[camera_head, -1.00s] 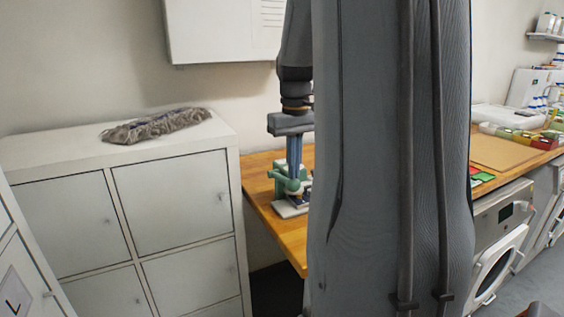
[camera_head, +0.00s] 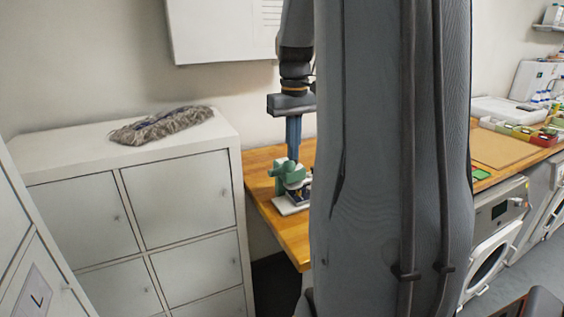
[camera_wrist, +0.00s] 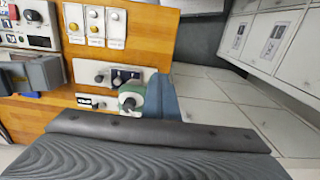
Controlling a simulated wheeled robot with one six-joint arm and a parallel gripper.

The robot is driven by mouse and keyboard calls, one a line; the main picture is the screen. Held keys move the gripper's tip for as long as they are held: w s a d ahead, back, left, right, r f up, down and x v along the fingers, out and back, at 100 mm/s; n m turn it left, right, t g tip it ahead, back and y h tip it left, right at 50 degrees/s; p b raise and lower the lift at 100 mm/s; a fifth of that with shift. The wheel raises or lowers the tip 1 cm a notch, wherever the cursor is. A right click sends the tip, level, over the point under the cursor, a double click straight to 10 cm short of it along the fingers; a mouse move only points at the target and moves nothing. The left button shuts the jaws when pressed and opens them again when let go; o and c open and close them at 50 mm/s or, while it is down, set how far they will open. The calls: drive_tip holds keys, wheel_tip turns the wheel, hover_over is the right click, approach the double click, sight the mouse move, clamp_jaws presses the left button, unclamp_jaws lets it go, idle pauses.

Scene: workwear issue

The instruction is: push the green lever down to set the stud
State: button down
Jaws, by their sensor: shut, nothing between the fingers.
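The green press (camera_head: 290,172) stands on a white base (camera_head: 292,206) near the left end of the wooden table. Its green upper part reaches up and to the left; I cannot clearly tell the lever from the body at this size. My gripper (camera_head: 293,157) points straight down, its blue fingers shut and empty. The fingertips are right at the top of the green part; whether they touch it is not clear. In the wrist view the green part (camera_wrist: 133,96) shows beside the blue fingers (camera_wrist: 161,97). The stud is not clearly visible.
My own arm covers the middle of the head view. White lockers (camera_head: 175,200) with a grey fluffy item (camera_head: 162,125) on top stand to the left. In the wrist view, knob panels (camera_wrist: 97,25) lie on the wooden table (camera_wrist: 150,45), close to the press.

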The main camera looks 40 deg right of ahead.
wheel_tip(320, 180, up, 5)
drive_tip(key=p, duration=0.4)
idle(0.6)
drive_tip(key=s+a+f+n+b, duration=0.1)
drive_tip(key=s+a+f+b, duration=0.2)
drive_tip(key=a+f, duration=0.8)
drive_tip(key=s+a+f+n+t+b, duration=0.1)
drive_tip(key=s+a+f+b, duration=0.3)
drive_tip(key=a+f, duration=0.8)
drive_tip(key=a, duration=0.5)
drive_tip(key=shift+n+b, duration=0.3)
drive_tip(key=shift+b, duration=0.1)
